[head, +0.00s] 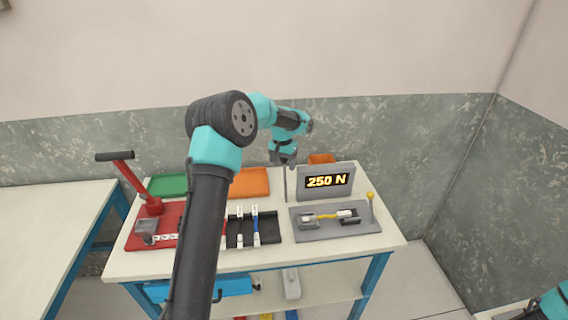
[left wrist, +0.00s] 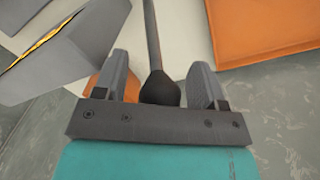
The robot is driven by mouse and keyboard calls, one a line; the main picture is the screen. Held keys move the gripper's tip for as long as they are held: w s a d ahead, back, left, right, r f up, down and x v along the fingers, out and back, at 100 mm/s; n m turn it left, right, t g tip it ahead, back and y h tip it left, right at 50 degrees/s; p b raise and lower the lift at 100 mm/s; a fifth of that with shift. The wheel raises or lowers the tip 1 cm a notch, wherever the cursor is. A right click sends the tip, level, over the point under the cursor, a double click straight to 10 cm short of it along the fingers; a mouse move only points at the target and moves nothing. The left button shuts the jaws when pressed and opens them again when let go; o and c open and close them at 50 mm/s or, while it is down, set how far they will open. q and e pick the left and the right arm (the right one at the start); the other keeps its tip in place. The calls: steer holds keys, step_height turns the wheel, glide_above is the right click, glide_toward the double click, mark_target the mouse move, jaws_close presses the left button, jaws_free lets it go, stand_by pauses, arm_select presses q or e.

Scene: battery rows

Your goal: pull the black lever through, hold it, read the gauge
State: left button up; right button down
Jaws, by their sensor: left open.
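The black lever is a thin grey rod (head: 285,185) standing upright beside the gauge; its black knob (left wrist: 160,90) shows in the left wrist view. My left gripper (head: 283,158) is at the top of the lever. In the left wrist view its fingers (left wrist: 161,75) are open, one on each side of the knob, with a gap visible. The gauge (head: 326,181) reads 250 N in yellow on a black display. A yellow and white piece (head: 328,216) lies across the grey base (head: 310,233) before the gauge. My right gripper is out of view.
A red tool (head: 150,206) with a black-handled arm stands at the table's left. Green (head: 168,185) and orange (head: 250,182) trays lie at the back. A black holder (head: 266,231) is near the middle. A yellow-knobbed post (head: 371,205) stands at the base's right.

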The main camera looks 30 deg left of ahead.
arm_select(q)
jaws_close()
stand_by(0.7)
